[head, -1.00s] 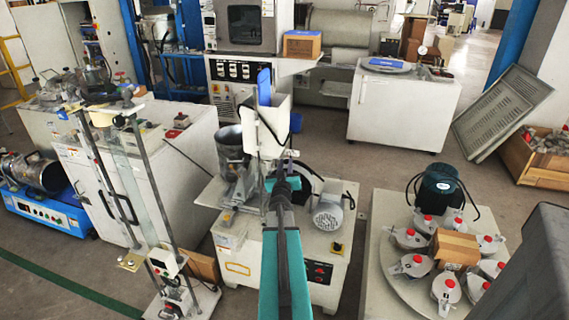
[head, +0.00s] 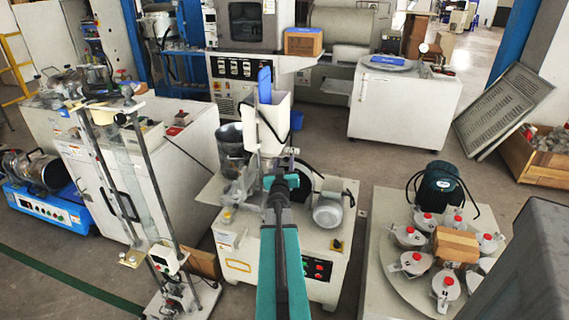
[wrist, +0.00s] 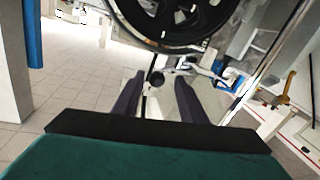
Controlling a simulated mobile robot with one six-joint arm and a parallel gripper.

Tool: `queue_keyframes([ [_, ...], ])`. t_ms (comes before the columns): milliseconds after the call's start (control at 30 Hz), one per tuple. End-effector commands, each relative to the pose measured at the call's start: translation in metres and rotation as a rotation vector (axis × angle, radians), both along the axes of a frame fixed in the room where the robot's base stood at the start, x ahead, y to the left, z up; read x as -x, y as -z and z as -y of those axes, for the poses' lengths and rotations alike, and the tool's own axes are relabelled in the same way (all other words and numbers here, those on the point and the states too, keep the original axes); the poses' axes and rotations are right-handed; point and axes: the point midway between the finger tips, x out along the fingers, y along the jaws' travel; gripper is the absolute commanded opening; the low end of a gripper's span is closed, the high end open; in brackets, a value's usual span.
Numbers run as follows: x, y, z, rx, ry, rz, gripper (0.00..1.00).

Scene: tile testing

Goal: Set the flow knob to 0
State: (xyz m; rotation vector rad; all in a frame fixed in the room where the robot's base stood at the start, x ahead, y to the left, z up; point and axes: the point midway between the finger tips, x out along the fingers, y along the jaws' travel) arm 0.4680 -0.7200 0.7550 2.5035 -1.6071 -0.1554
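My gripper (wrist: 158,80) is seen in the wrist view with its two dark fingers spread apart. A small round black knob-like part (wrist: 155,78) shows between the fingertips; I cannot tell whether it is the flow knob or how far off it is. No marked flow scale or 0 is readable. In the head view my teal arm reaches toward the cream machine (head: 232,240) with a white hopper (head: 272,128). The arm covers part of this machine, and the gripper's tips are hard to make out there.
A large black wheel (wrist: 180,15) fills the top of the wrist view. In the head view, a tall tube stand (head: 150,180) stands left of the machine. A round plate (head: 398,265) with several red-capped pots stands right. Grey floor lies behind the machine.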

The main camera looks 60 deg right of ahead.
Motion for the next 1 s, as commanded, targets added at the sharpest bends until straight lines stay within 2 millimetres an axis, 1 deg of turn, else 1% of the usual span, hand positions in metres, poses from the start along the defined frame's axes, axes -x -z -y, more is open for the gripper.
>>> queue_keyframes([
  [267, 0.009, 0.0, -0.015, -0.001, 0.001, 0.0, 0.38],
  [967, 0.036, 0.0, -0.075, 0.0, 0.0, -0.001, 0.38],
  [1000, 0.036, -0.003, -0.076, 0.0, 0.0, -0.001, 0.38],
])
